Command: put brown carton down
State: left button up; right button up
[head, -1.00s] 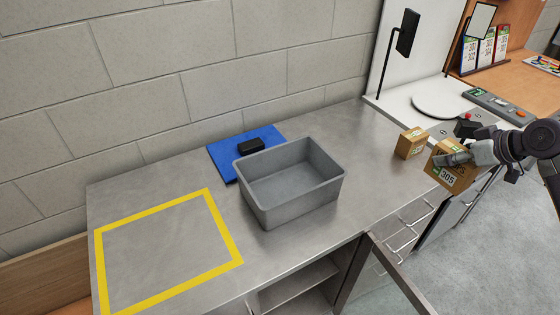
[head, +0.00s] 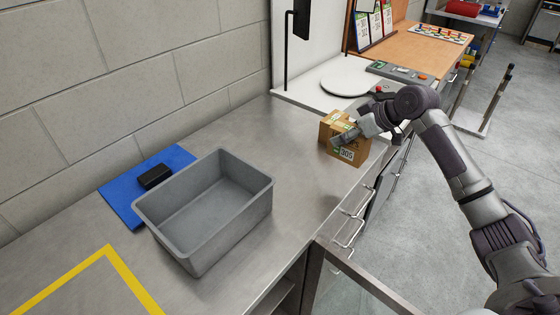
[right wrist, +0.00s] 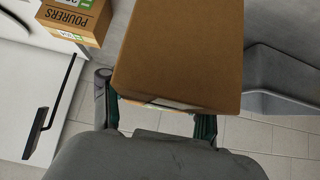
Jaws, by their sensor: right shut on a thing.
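A brown carton with a white and green label reading 305 (head: 349,153) is held in my right gripper (head: 345,136). It shows near the counter's front edge; I cannot tell if its base touches the steel. In the right wrist view the held carton (right wrist: 180,50) fills the upper middle, between the two fingers. A second brown carton (head: 328,128) is close behind it and partly hidden; in the right wrist view this one reads POURERS (right wrist: 78,18). My left gripper is not in view.
A grey bin (head: 262,200) stands on the steel counter (head: 240,131), left of the cartons. A blue mat (head: 122,202) with a black block (head: 155,176) and a yellow taped outline (head: 130,277) lie further left. Bare steel separates bin and cartons. An open cabinet door (head: 318,275) is in front.

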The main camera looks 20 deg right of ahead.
aim_at(331, 155)
jog(key=p+x, duration=0.1)
jog(key=x, duration=0.4)
jog(key=a+p+x, duration=0.1)
jog(key=x, duration=0.3)
jog(key=s+a+p+x, duration=0.1)
jog(key=p+x, duration=0.1)
jog(key=x, duration=0.3)
jog(key=shift+w+a, duration=0.2)
jog(key=shift+a, duration=0.05)
jog(key=o, duration=1.5)
jog(key=shift+f, duration=0.1)
jog(key=shift+c, duration=0.2)
jog(key=b+v, duration=0.2)
jog(key=v, duration=1)
jog(key=shift+s, duration=0.1)
